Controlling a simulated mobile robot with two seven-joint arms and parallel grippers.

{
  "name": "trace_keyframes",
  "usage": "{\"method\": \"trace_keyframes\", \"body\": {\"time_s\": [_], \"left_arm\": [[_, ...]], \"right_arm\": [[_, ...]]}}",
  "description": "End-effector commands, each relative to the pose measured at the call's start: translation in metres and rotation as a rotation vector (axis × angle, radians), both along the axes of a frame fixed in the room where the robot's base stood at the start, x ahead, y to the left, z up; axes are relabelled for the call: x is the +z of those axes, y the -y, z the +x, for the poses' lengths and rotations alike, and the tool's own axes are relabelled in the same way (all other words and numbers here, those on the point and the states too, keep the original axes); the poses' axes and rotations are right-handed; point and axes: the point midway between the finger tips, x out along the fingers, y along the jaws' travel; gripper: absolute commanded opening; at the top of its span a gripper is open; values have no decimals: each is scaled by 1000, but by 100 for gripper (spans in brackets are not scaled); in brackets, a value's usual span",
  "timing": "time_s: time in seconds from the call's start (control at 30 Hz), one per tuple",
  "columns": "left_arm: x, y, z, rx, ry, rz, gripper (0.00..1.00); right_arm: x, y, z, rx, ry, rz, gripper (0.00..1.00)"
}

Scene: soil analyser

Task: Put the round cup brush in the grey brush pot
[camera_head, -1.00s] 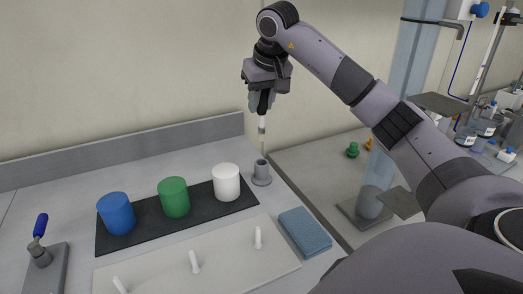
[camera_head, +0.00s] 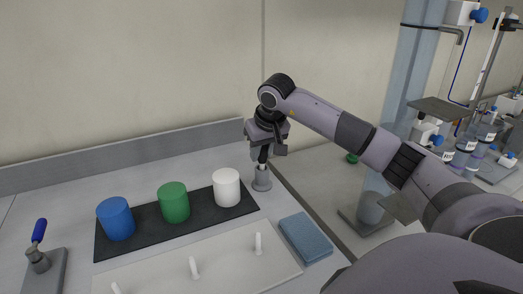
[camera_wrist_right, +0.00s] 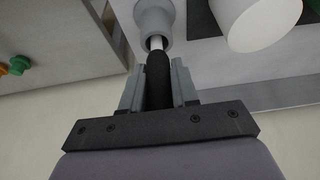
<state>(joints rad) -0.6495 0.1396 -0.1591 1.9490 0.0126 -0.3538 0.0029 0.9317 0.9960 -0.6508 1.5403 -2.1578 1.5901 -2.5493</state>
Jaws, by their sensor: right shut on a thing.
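The grey brush pot (camera_head: 261,180) stands on the counter at the back right, just right of the white cup. My right gripper (camera_head: 264,153) is directly above the pot, pointing down, shut on the black handle of the cup brush (camera_wrist_right: 157,75). In the right wrist view the brush's white lower part (camera_wrist_right: 157,43) goes into the mouth of the pot (camera_wrist_right: 155,18). The brush's end is hidden inside the pot. The fingers (camera_wrist_right: 158,85) lie on both sides of the handle. My left gripper is not in view.
Blue (camera_head: 116,219), green (camera_head: 174,203) and white (camera_head: 227,188) cups stand on a black mat (camera_head: 146,231). A pale board with white pegs (camera_head: 222,262) and a blue cloth (camera_head: 306,238) lie in front. A blue-handled tool (camera_head: 39,246) is at left. The counter edge runs right of the pot.

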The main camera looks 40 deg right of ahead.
Motion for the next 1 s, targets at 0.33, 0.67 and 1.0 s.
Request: {"method": "trace_keyframes", "body": {"time_s": [0.33,0.67,1.0], "left_arm": [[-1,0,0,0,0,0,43],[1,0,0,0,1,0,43],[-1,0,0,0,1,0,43]], "right_arm": [[-3,0,0,0,0,0,55],[1,0,0,0,0,1,55],[55,-6,-19,0,6,-1,55]]}}
